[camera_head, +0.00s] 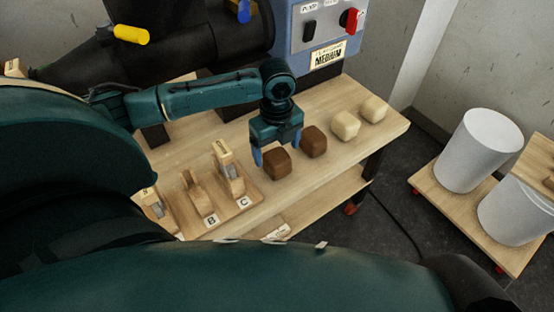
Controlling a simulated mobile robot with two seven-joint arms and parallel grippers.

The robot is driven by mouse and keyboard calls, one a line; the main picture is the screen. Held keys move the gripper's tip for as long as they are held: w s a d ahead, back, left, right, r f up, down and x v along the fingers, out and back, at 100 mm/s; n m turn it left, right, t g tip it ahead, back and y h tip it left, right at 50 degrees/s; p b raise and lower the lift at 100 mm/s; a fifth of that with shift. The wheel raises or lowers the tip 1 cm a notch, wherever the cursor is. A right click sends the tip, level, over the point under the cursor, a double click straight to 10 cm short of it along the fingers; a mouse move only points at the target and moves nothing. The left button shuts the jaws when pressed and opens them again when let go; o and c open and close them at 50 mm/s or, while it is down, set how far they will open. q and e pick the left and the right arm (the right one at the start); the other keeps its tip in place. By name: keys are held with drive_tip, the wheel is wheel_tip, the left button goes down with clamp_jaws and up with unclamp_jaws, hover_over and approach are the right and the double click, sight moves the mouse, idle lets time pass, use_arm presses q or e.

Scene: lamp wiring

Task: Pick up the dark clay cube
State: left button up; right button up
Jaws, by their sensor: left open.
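Two dark brown clay cubes with rounded edges sit on the wooden table (330,175). The nearer dark cube (277,165) is just below my left gripper (276,151). The other dark cube (314,141) is to its right and farther back. My left gripper is open and points down, with a blue finger on either side of the nearer cube's upper part. I cannot tell whether the fingers touch it. The gripper hides part of that cube's top. My right gripper is not in view.
Two pale clay cubes (345,125) (373,109) continue the row to the right. A wooden rack (240,203) with lettered slots stands left of the gripper. A blue-grey control box (318,30) is behind. White cylinders (477,150) stand on a wheeled platform at right.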

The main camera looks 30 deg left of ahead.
use_arm(q)
wheel_tip(320, 180, down, 4)
drive_tip(key=shift+r+b, duration=0.2)
drive_tip(key=shift+b, duration=0.2)
drive_tip(key=shift+r, duration=0.1)
drive_tip(key=c, duration=1.4)
